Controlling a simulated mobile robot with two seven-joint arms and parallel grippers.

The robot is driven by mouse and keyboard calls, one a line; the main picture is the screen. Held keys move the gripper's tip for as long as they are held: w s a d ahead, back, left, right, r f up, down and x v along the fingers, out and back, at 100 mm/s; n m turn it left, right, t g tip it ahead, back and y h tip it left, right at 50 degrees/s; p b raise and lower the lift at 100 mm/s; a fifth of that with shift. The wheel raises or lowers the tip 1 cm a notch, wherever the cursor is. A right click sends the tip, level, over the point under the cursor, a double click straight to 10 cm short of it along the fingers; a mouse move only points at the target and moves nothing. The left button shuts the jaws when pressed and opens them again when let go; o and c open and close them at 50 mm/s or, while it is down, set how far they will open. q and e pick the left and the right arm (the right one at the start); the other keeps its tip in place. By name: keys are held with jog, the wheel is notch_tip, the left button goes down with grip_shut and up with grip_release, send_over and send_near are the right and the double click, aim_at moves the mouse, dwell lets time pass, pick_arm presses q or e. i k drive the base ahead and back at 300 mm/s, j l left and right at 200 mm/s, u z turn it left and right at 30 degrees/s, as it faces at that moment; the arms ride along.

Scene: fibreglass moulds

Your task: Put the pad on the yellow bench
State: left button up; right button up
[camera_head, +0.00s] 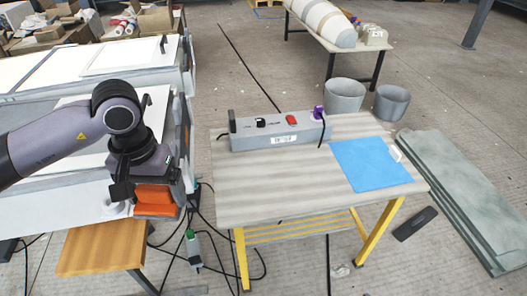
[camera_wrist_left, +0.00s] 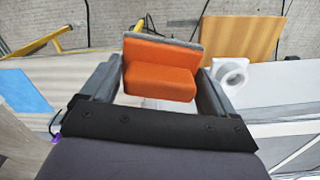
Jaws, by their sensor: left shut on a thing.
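The pad (camera_head: 154,196) is an orange block with a grey layer along one side. My left gripper (camera_head: 138,196) is shut on it, at the left of the bench in the head view. In the left wrist view the pad (camera_wrist_left: 160,72) sits between the two fingers of my left gripper (camera_wrist_left: 162,82). The bench with yellow legs (camera_head: 250,195) has a greyish wood-grain top and stands to the right of the gripper. My right gripper is in neither view.
A grey power box (camera_head: 270,138) lies along the bench's back edge, and a blue sheet (camera_head: 368,165) covers its right part. The front left of the top is bare. A small wooden stool (camera_head: 100,247) stands below the gripper. Black cables (camera_head: 215,232) lie on the floor.

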aim_at(236, 197)
jog(key=i+l, duration=0.1)
jog(key=l, duration=0.25)
jog(key=i+l, duration=0.15)
jog(key=l, duration=0.25)
jog(key=i+l, duration=0.1)
jog(key=l, duration=0.25)
jog(key=i+l, duration=0.1)
jog(key=l, duration=0.25)
jog(key=i+l, duration=0.1)
jog(key=l, duration=0.3)
